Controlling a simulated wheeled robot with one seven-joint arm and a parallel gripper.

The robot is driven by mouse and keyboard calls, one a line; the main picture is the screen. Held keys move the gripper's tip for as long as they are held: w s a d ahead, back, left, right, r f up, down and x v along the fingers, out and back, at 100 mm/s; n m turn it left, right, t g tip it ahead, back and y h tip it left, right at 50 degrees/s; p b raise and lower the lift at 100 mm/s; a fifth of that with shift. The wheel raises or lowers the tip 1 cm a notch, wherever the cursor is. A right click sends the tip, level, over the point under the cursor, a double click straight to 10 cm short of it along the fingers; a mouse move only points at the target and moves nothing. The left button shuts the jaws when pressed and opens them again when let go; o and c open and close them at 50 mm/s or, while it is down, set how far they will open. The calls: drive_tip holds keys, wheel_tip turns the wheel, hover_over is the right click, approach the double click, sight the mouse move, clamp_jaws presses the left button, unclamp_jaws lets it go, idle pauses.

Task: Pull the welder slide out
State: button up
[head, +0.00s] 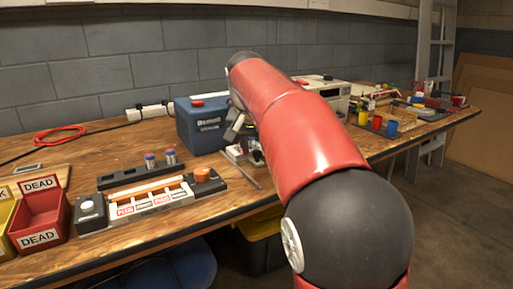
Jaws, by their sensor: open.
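My red arm crosses the middle of the view and hides much of the bench behind it. At its far end my gripper (236,128) shows as dark grey parts in front of the blue box, open, partly hidden by the arm. Just below it a small metal device (236,152) stands on the bench, with a thin bar (250,177) reaching toward the front edge. This may be the welder and its slide, but the arm covers most of it. I cannot tell whether the gripper touches it.
A blue box (200,125) stands behind the gripper. Left are a black-and-white fixture (150,200) with an orange knob, two cells (150,161), and a red DEAD bin (40,213). A white unit (335,92) and coloured cups (377,122) stand right. The wooden bench's (110,150) back left is mostly clear.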

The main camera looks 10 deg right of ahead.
drive_tip(key=shift+c, duration=0.4)
clamp_jaws()
drive_tip(key=s+d+b, duration=0.1)
drive_tip(key=s, duration=0.2)
drive_tip(key=s+d+b, duration=0.1)
drive_tip(key=s, duration=0.2)
drive_tip(key=s+d+b, duration=0.1)
drive_tip(key=s, duration=0.3)
drive_tip(key=shift+d, duration=0.15)
drive_tip(key=shift+r, duration=0.1)
drive_tip(key=shift+o, duration=0.4)
unclamp_jaws()
drive_tip(key=p+v, duration=0.1)
drive_tip(key=v, duration=0.6)
drive_tip(key=shift+r+p, duration=0.3)
